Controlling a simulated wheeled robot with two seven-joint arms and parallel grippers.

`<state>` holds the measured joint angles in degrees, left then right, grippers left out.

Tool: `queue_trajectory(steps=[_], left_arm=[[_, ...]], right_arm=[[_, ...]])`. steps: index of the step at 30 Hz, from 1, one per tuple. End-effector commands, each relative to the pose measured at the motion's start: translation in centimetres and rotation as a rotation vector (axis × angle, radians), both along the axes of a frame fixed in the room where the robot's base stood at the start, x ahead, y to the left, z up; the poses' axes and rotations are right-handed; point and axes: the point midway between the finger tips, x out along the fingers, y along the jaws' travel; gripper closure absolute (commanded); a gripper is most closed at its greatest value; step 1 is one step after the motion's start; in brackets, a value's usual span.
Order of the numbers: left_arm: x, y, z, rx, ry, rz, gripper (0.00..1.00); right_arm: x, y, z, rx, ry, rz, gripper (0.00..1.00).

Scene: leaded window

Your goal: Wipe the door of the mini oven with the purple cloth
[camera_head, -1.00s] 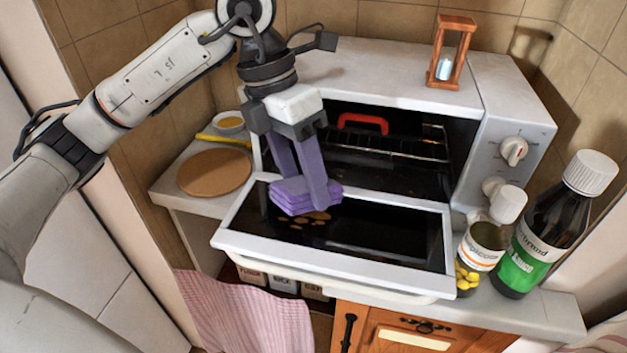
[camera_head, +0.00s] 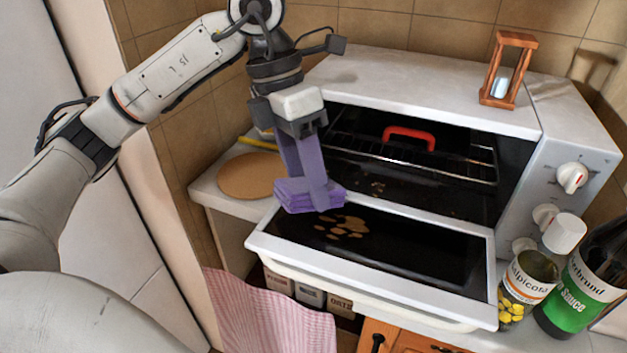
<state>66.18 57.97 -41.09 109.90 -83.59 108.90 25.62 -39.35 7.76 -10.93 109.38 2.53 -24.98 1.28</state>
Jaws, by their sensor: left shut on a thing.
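The mini oven (camera_head: 415,95) stands on the counter with its door (camera_head: 272,248) folded down and open. Brown stains (camera_head: 345,227) lie on the dark glass of the door, left of its middle. My left gripper (camera_head: 303,165) points down and is shut on the folded purple cloth (camera_head: 310,196). The cloth is at the left rear part of the door, just behind and left of the stains. I cannot tell whether it touches the glass. My right gripper is out of view.
A red handle (camera_head: 409,135) and wire rack show inside the oven. An hourglass (camera_head: 507,70) stands on top. A pill jar (camera_head: 526,285) and a sauce bottle (camera_head: 577,290) stand close to the door's right end. A round wooden board (camera_head: 250,176) lies to the left. A pink striped towel (camera_head: 270,315) hangs below.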

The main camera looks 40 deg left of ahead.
Motion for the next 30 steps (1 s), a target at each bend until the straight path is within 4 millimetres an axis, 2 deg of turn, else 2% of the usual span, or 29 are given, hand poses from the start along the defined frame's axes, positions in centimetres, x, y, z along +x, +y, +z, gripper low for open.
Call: queue_trajectory(steps=[7,24,30], left_arm=[[0.1,0.1,0.4,0.003,0.006,0.002,0.68],[1.8,0.4,5.6,0.001,0.003,0.0,0.68],[1.9,0.4,5.6,0.002,0.002,-0.001,0.68]], right_arm=[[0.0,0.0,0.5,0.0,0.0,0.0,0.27],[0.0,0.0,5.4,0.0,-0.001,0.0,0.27],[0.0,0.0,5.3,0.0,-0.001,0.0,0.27]])
